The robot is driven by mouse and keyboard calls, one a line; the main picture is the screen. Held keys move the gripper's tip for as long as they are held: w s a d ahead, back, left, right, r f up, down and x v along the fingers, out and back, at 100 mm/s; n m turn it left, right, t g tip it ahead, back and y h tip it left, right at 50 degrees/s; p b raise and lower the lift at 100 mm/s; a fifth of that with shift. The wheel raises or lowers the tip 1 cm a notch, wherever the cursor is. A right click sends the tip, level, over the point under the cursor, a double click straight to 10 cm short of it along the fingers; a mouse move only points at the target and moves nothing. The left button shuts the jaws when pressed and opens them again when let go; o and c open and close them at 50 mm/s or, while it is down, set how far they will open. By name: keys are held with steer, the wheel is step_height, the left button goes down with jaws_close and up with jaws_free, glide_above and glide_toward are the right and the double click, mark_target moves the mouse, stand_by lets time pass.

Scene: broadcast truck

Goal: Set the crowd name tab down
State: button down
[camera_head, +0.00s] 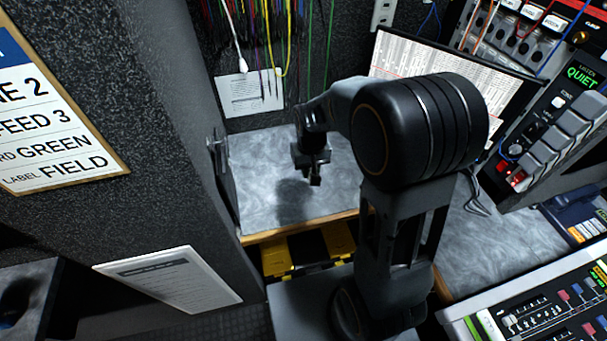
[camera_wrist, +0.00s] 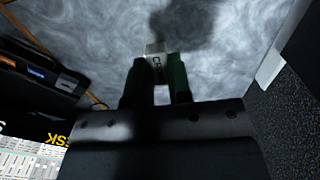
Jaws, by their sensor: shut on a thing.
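My gripper (camera_head: 314,180) is over the grey marbled worktop (camera_head: 258,165) at the back, fingers pointing down. In the wrist view my gripper (camera_wrist: 157,80) is shut on a small pale tab, the crowd name tab (camera_wrist: 156,62). In the head view the tab is too small and dark to tell from the fingertips. A dark shadow lies on the worktop below, and the tab appears held above the surface.
A dark textured wall (camera_head: 190,110) borders the worktop on the left. Cables (camera_head: 290,45) hang behind it, with a paper sheet (camera_head: 249,94) on the back wall. A yellow and black case (camera_head: 308,249) sits below the front edge. The worktop around my gripper is clear.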

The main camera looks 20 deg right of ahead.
steer(key=w+d+f, duration=0.2)
steer(key=w+f, duration=0.1)
steer(key=w+d+f, duration=0.2)
steer(key=w+f, duration=0.1)
steer(key=w, duration=0.1)
steer(key=w+d+f, duration=0.3)
steer(key=w, duration=0.1)
steer(key=shift+f, duration=0.1)
steer(key=shift+w+d+f, duration=0.2)
steer(key=shift+w+f, duration=0.2)
steer(key=shift+f, duration=1.6)
steer(key=shift+f, duration=0.1)
steer(key=shift+f, duration=0.15)
steer(key=c, duration=1.1)
jaws_free()
steer(key=shift+o, duration=0.2)
